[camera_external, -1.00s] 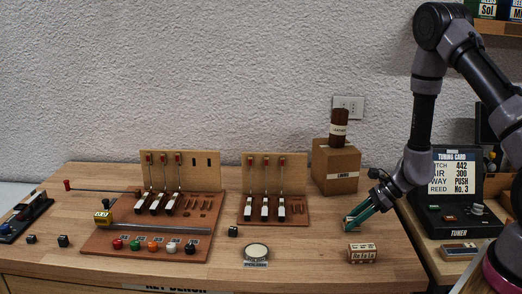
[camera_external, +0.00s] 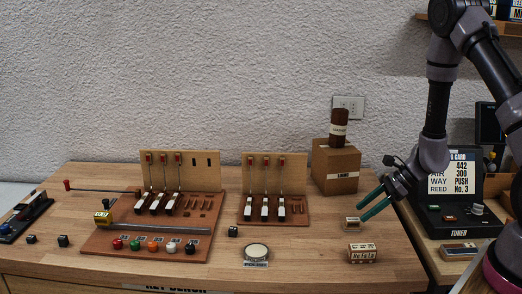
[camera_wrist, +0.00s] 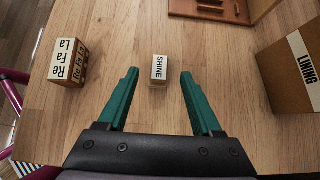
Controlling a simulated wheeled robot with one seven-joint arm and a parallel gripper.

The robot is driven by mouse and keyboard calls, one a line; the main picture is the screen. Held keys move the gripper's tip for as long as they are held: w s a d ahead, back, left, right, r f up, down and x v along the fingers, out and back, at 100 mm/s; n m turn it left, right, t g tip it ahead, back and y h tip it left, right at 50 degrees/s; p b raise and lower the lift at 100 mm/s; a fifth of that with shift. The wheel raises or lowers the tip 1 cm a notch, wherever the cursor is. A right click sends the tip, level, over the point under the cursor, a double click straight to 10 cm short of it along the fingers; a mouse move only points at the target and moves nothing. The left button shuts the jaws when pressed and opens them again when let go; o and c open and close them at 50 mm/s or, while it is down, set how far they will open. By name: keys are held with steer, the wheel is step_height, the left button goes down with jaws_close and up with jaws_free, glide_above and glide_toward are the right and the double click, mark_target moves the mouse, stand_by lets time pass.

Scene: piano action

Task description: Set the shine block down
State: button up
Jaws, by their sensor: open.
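The shine block (camera_external: 352,223) is a small pale block with a dark-lettered label. It rests on the wooden bench top, to the right of the right-hand key board. In the wrist view the shine block (camera_wrist: 159,69) lies just beyond the fingertips, on the line between them, with its SHINE label facing up. My gripper (camera_external: 370,206) has green fingers and is open and empty, a little to the right of and above the block. The wrist view shows my gripper (camera_wrist: 158,76) with its fingers apart and bare wood between them.
A Re Fa La block (camera_external: 362,253) stands in front of the shine block. A cardboard LINING box (camera_external: 336,168) stands behind it. A polish tin (camera_external: 256,252) lies to the left, and a key board (camera_external: 250,222) stands behind that. The wood around the shine block is clear.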

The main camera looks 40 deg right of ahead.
steer(key=v, duration=0.7)
steer(key=s+a+r+n+g, duration=0.1)
steer(key=a+r+n, duration=0.55)
steer(key=r, duration=0.35)
steer(key=s+a+r+n+g, duration=0.1)
steer(key=s+a+r+n, duration=0.1)
steer(key=a+r+n, duration=0.6)
steer(key=s+a+r+n+t+h, duration=0.2)
steer(key=s+r+n, duration=0.6)
steer(key=s+r, duration=0.5)
step_height(320, 180, up, 4)
steer(key=shift+a+f+t+h, duration=0.15)
steer(key=shift+a+t+h, duration=0.25)
steer(key=shift+a+h, duration=0.65)
